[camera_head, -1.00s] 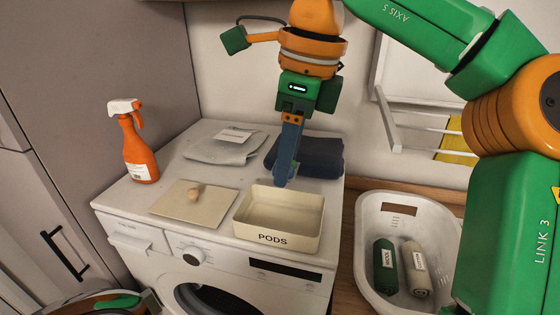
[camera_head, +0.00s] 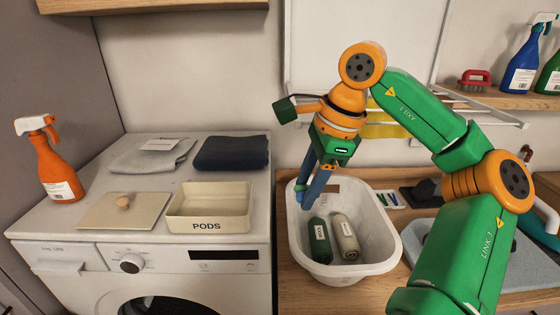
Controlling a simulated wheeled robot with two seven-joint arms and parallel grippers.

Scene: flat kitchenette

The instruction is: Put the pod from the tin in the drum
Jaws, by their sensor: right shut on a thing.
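The cream tin (camera_head: 208,225) marked PODS stands on the white washing machine (camera_head: 85,220), and its visible inside looks empty. My right gripper (camera_head: 305,199) points down over the left part of the white laundry basket, right of the tin. It is shut on a small blue thing at its fingertips, which looks like the pod (camera_head: 299,189); the fingers partly hide it. The drum (camera_head: 165,306) shows only as the dark top of the round front opening, cut off by the bottom edge. My left gripper is not in view.
The basket (camera_head: 384,246) holds a green bottle (camera_head: 320,240) and a pale bottle (camera_head: 346,237). An orange spray bottle (camera_head: 56,165), folded grey cloth (camera_head: 150,156), dark cloth (camera_head: 231,153) and a beige board (camera_head: 98,214) with a small brown knob-like thing (camera_head: 123,202) occupy the machine top.

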